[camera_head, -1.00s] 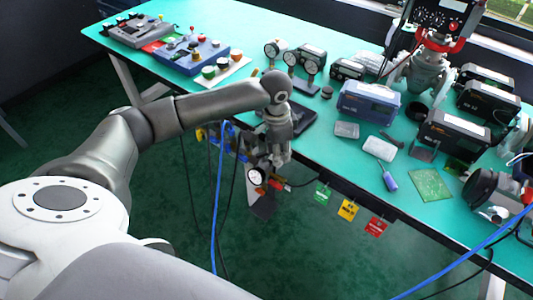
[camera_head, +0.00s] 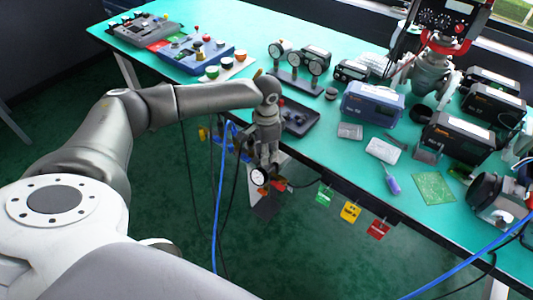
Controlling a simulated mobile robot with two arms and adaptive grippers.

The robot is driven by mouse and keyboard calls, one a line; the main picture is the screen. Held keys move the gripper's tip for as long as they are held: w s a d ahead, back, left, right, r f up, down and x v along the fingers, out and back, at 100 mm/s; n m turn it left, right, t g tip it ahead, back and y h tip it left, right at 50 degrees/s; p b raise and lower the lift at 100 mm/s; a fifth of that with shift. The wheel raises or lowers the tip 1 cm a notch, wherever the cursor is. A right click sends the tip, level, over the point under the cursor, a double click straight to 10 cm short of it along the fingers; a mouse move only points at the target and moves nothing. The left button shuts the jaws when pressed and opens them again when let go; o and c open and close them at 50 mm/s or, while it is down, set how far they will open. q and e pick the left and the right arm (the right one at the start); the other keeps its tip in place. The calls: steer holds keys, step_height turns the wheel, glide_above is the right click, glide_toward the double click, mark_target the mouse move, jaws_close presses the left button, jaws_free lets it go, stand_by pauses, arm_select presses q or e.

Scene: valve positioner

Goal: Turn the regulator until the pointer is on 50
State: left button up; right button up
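My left gripper (camera_head: 267,155) hangs fingers-down at the table's front edge. It is just above a small round gauge with a white dial (camera_head: 259,176). The gauge sits on an assembly below the edge, with orange-red parts beside it. The dial is too small to read its pointer or numbers. The regulator cannot be told apart from the parts under the gripper. My fingers are too small and overlapped to show whether they are open or touching anything. My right gripper is not in view.
The green table (camera_head: 330,145) holds several devices. A dark tray (camera_head: 300,116) lies behind my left wrist, and a stand with several gauges (camera_head: 298,82) is farther back. A blue cable (camera_head: 217,190) hangs left of the gripper. Coloured tags (camera_head: 350,211) hang from the front edge.

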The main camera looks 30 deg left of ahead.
arm_select(q)
steer(key=shift+f, duration=0.65)
steer(key=c, duration=0.7)
jaws_close()
